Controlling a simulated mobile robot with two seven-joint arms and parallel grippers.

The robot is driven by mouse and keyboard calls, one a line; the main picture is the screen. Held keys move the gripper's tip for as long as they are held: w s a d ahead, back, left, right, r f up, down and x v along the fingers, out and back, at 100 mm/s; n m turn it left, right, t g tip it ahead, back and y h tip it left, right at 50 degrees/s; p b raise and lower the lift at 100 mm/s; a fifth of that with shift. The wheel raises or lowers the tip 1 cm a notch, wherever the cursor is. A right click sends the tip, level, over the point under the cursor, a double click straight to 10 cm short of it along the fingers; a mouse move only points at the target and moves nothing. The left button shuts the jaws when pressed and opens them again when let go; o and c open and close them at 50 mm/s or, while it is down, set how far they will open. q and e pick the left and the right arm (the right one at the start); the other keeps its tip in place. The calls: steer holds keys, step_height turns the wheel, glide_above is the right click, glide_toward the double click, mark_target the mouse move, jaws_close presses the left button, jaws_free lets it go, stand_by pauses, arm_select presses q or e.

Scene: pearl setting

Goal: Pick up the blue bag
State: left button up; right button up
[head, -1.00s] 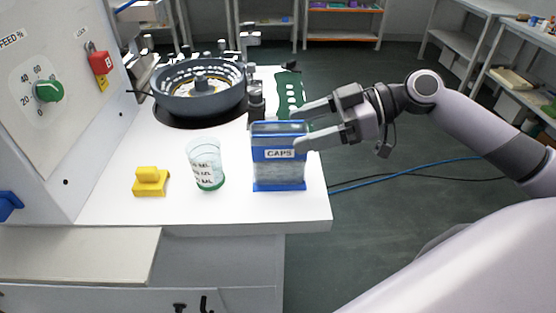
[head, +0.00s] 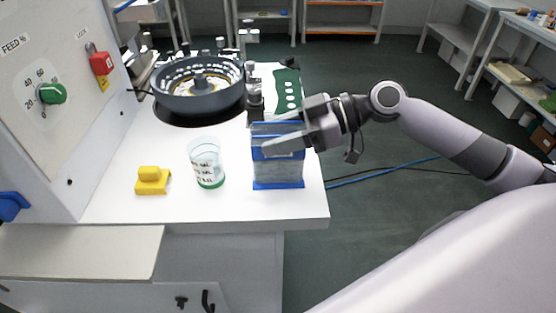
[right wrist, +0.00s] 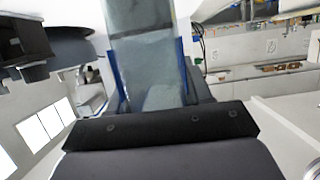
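The blue bag (head: 278,172) is a clear bag with blue bands, standing upright near the right edge of the white worktop. My right gripper (head: 270,135) reaches in from the right at the bag's upper part. Its fingers are spread, the near one across the front over the label and the other toward the back, partly hidden. I cannot tell whether either finger touches the bag. In the right wrist view the bag (right wrist: 150,65) fills the middle, close ahead, with blue edges on both sides. My left gripper is not in view.
A clear beaker (head: 206,165) with a green base and a yellow block (head: 152,181) stand left of the bag. A dark round feeder bowl (head: 200,90) and a green plate (head: 287,90) are behind. A blue cable (head: 385,173) crosses the floor at right.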

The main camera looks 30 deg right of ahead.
jaws_close()
steer(key=shift+r, duration=0.2)
step_height(320, 180, up, 20)
steer(key=p, duration=0.1)
steer(key=shift+f, duration=0.2)
stand_by(0.7)
